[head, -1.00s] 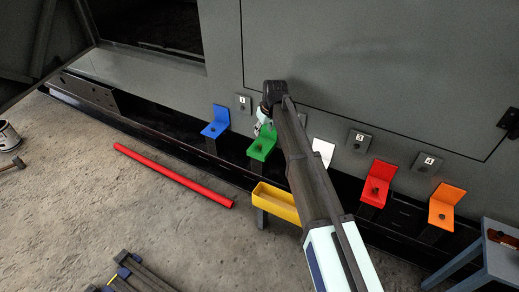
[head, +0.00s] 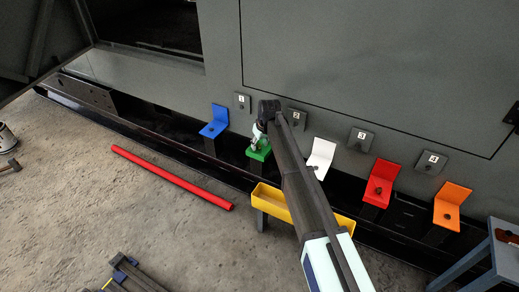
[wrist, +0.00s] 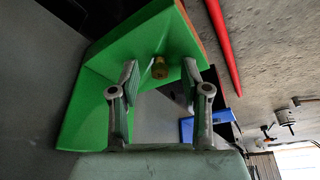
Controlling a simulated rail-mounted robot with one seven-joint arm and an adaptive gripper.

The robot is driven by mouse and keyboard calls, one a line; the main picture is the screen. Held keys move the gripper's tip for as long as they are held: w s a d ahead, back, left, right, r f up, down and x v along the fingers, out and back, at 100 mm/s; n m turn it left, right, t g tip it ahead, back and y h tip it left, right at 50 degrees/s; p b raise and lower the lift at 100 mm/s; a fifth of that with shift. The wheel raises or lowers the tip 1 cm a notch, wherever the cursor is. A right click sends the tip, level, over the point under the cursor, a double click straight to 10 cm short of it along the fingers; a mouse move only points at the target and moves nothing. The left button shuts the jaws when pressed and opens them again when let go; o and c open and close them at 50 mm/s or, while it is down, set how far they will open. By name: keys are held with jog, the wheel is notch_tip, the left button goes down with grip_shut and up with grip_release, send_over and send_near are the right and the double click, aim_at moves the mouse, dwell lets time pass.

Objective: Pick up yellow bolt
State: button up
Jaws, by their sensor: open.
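A small brass-yellow bolt (wrist: 159,68) stands on the green bracket (wrist: 95,100) in the wrist view. My gripper (wrist: 160,76) is open, with one finger on each side of the bolt in the picture. A gap shows between the bolt and each finger. I cannot tell whether the bolt is fully between the fingertips or just beyond them. In the head view my gripper (head: 256,142) is at the green bracket (head: 260,154), and the bolt cannot be made out there.
A blue bracket (head: 214,121) is left of the green one; white (head: 320,157), red (head: 379,181) and orange (head: 450,204) brackets are to the right. A yellow bin (head: 268,197) stands in front. A red bar (head: 170,177) lies on the floor. The grey enclosure wall rises close behind.

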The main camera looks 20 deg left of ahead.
aim_at(260, 145)
grip_shut()
jog(key=shift+r, duration=0.1)
dwell(0.3)
notch_tip(260, 145, up, 23)
jog(key=p, duration=0.8)
dwell(0.3)
